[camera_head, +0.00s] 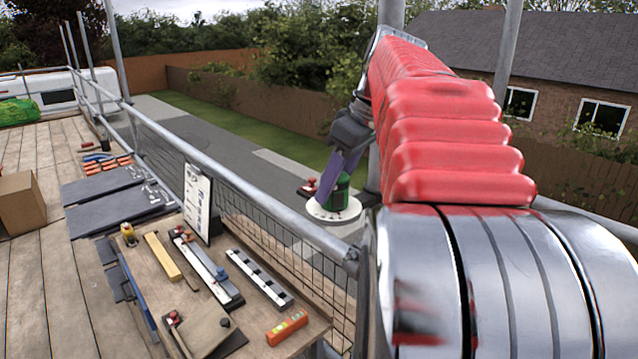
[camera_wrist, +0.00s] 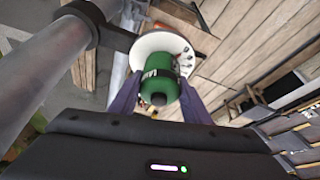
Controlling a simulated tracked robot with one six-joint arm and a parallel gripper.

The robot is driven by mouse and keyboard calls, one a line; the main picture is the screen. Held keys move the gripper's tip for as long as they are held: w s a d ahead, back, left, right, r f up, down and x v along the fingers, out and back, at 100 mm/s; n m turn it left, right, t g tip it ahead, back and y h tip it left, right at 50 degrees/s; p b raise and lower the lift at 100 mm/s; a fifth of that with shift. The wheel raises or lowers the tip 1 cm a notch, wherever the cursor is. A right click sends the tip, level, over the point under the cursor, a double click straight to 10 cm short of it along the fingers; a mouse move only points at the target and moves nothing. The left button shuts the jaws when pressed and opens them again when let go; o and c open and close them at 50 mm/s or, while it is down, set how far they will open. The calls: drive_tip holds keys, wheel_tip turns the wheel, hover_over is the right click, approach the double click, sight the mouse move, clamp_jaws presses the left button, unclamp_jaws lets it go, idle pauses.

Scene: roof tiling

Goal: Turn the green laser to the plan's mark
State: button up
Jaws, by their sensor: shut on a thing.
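The green laser (camera_head: 342,194) stands on a round white dial (camera_head: 322,214) with dark marks, by the scaffold rail. In the wrist view the laser (camera_wrist: 160,68) sits between the purple fingers of my gripper (camera_wrist: 160,98), with the dial (camera_wrist: 185,46) beyond it. My gripper (camera_head: 332,182) is shut on the laser from above. Which dial mark the laser faces cannot be told. A white board with printed marks (camera_head: 197,200), perhaps the plan, stands upright at the bench's back edge; its writing is too small to read.
The wooden bench (camera_head: 262,318) holds a level (camera_head: 287,328), long rails (camera_head: 260,278), a yellow bar (camera_head: 163,257) and other tools. Slates (camera_head: 115,205) lie on the boards at left. A scaffold rail (camera_head: 240,190) runs behind the bench. A red-topped fitting (camera_head: 309,187) is close to the dial.

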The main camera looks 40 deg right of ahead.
drive_tip(key=o, duration=1)
drive_tip(key=shift+o, duration=0.2)
drive_tip(key=v, duration=1.3)
drive_tip(key=shift+s+r, duration=0.2)
drive_tip(key=shift+r, duration=0.1)
